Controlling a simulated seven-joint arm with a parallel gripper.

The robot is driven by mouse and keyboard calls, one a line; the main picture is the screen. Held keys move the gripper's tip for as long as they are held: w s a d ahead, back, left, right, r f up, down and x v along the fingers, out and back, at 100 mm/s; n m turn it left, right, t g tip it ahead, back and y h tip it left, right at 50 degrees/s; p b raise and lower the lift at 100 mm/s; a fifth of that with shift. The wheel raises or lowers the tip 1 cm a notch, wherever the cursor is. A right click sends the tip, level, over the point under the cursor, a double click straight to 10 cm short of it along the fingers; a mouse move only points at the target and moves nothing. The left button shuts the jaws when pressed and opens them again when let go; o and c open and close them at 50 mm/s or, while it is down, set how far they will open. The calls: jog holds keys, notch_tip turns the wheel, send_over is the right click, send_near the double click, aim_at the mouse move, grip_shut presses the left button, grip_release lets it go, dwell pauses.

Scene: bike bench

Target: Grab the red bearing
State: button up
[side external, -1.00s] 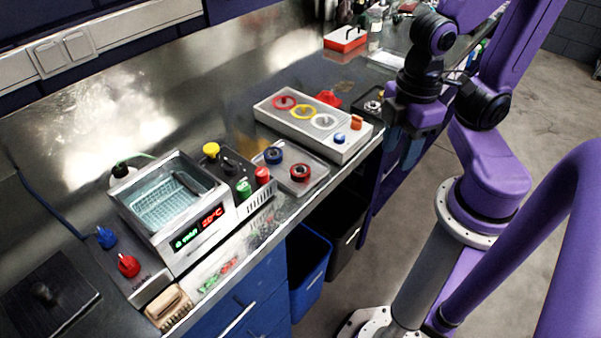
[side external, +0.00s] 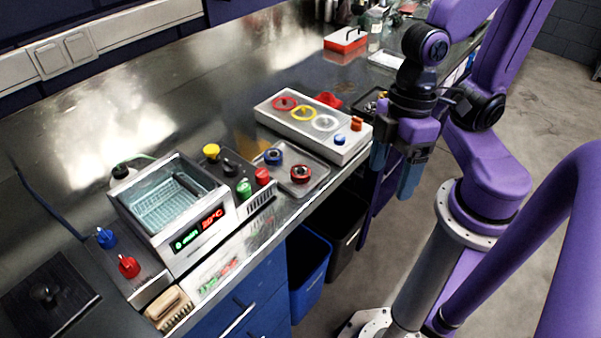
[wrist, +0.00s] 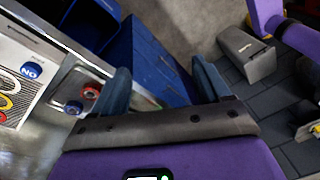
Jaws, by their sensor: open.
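The red bearing (side external: 301,173), a red ring with a dark centre, lies on a shallow metal tray (side external: 318,187) near the bench's front edge. It also shows in the wrist view (wrist: 90,91), left of my fingers. A blue bearing (side external: 273,156) lies on the same tray, behind and left of the red one. My gripper (side external: 393,175) is open and empty, its blue fingers pointing down past the bench's front edge, to the right of the tray. In the wrist view my gripper (wrist: 161,82) has its two fingers wide apart over the floor and drawers.
Left of the tray are green and red caps (side external: 244,188) and a water bath (side external: 172,203). Blue and black bins (side external: 308,270) stand below the bench.

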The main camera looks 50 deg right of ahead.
jog(key=w+a+f+m+t+y, duration=0.1)
jog(key=a+f+m+t+y, duration=0.2)
jog(key=a, duration=0.7)
jog(key=a+m+y, duration=0.2)
jog(key=a+m, duration=0.3)
jog(key=a, duration=0.4)
jog(key=m+t+h, duration=0.8)
jog(key=t+h, duration=0.1)
jog(key=h, duration=0.3)
send_near(301, 170)
jog(key=shift+w+d+f+m, duration=0.15)
jog(key=shift+w+f, duration=0.1)
jog(key=shift+w, duration=0.35)
jog(key=shift+w+d+f+m, duration=0.15)
jog(key=shift+w+f, duration=0.15)
jog(key=shift+w, duration=0.3)
jog(key=shift+x, duration=2.65)
jog(key=shift+d+f, duration=0.1)
jog(key=shift+d, duration=0.2)
jog(key=c, duration=1.2)
jog(key=shift+a, duration=0.1)
